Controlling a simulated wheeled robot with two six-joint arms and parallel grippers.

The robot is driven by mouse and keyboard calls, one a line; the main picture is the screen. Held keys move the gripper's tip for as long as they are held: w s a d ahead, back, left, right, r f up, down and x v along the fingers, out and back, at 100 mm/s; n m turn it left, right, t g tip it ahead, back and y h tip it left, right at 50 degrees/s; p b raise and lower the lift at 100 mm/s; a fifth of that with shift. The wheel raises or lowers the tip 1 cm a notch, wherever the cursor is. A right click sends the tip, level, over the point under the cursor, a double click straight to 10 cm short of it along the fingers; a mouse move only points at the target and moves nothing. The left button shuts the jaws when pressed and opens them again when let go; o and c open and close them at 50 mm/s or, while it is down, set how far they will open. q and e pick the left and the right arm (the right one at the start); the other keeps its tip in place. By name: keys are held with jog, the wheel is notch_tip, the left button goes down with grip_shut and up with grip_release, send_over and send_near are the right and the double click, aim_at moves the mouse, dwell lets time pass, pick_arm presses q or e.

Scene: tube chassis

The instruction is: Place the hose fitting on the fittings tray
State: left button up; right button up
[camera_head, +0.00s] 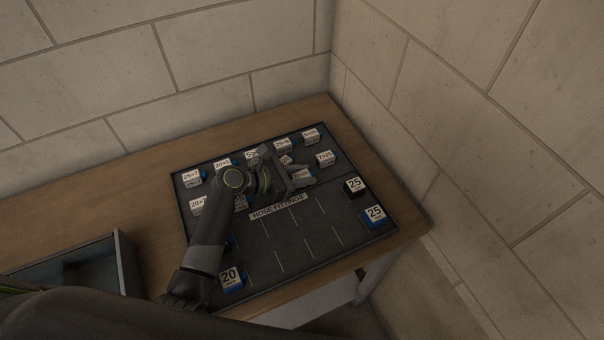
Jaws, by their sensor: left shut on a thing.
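The fittings tray (318,232) is a dark flat tray on the wooden table, with a "HOSE FITTINGS" strip and thin white dividing lines. My left gripper (289,168) is over the back middle of the tray, shut on a hose fitting. A white-labelled fitting (301,174) shows at its fingers; the gripper hides much of it, and I cannot tell whether it touches the tray. Several other fittings with white labels and blue or black parts stand in the back rows, such as one (325,158) right of the gripper. My right gripper is out of view.
Fittings marked 25 (374,214) and (354,186) stand at the tray's right edge, and one marked 20 (230,277) at its front left. A grey open box (124,262) stands on the table (150,205) at left. Block walls close the back and right.

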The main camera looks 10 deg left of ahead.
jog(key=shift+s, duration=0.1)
pick_arm(q)
jog(key=o, duration=0.7)
jog(key=shift+f, duration=0.1)
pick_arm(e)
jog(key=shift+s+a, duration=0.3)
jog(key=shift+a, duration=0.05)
